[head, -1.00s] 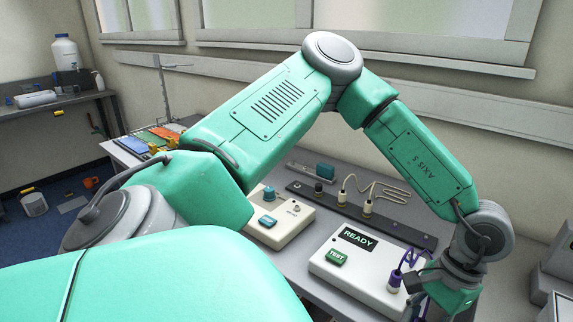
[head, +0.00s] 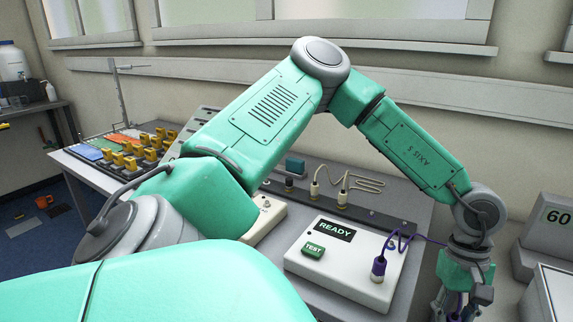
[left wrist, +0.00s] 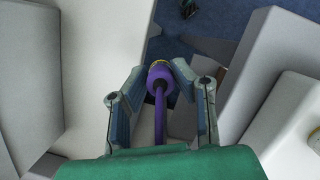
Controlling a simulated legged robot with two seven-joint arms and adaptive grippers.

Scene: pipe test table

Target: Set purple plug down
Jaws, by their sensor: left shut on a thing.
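My left gripper (head: 462,312) hangs to the right of the white READY box (head: 330,290), beyond the table's right edge. It is cut off at the frame's bottom. In the left wrist view, the gripper (left wrist: 160,75) is shut on a purple plug (left wrist: 161,71) with a pale end and a purple cable. Another purple plug (head: 379,268) stands upright on the right side of the READY box. A thin purple cable (head: 402,238) loops from it toward my gripper. What lies directly under the held plug is unclear. My right gripper is not in view.
Grey equipment with a "60" display (head: 558,216) and a pale box (head: 556,295) stand right of my gripper. A dark strip (head: 365,213) with cream plugs lies behind the READY box. Yellow pieces and coloured trays (head: 125,140) sit far left.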

